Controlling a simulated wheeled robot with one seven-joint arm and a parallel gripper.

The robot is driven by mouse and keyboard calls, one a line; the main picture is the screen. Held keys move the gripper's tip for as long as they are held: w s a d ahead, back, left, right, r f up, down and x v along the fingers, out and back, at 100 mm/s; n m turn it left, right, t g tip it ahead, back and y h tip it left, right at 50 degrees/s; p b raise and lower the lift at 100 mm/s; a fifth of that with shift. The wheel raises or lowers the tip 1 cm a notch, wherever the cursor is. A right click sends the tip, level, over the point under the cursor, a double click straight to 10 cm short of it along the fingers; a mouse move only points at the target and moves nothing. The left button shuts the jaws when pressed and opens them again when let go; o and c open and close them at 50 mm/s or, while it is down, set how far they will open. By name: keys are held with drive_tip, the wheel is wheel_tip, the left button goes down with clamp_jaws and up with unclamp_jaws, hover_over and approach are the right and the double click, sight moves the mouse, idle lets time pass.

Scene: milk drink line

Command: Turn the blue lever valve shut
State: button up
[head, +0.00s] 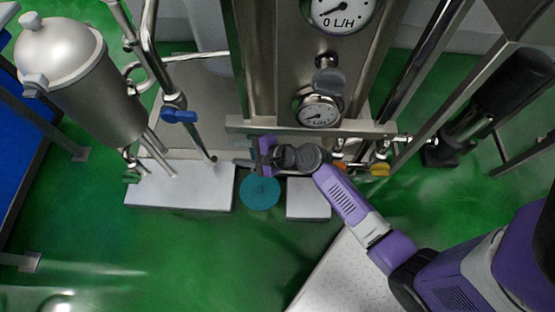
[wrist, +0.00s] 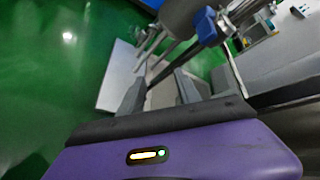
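The blue lever valve (head: 179,115) sits on a vertical steel pipe left of centre in the head view, its handle lying roughly sideways. A blue part (wrist: 206,27), seemingly the same lever, shows at the upper right of the wrist view on a dark-looking pipe. My gripper (head: 241,162) is right of and lower in the picture than the valve, apart from it, with its fingers pointing left. In the wrist view my gripper (wrist: 160,88) shows two grey fingers apart with nothing clearly held between them. The fingertips are small and partly unclear in the head view.
A steel vessel (head: 75,75) stands at the left. A steel panel with gauges (head: 319,110) is behind my arm. A teal disc (head: 259,192) and pale plinths (head: 180,192) lie below. A yellow handle (head: 380,169) is at the right. Green floor is free in front.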

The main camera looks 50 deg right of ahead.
drive_tip(key=s+r+n+h+p, duration=0.1)
drive_tip(key=s+r+n+p, duration=0.1)
drive_tip(key=s, duration=0.5)
drive_tip(key=s+r+n+h+p, duration=0.2)
drive_tip(key=s+r+n+p, duration=0.1)
drive_tip(key=s, duration=0.4)
drive_tip(key=shift+s+r+n, duration=0.15)
drive_tip(key=shift+r+n, duration=0.5)
drive_tip(key=shift+n, duration=0.35)
drive_tip(key=shift+d, duration=0.1)
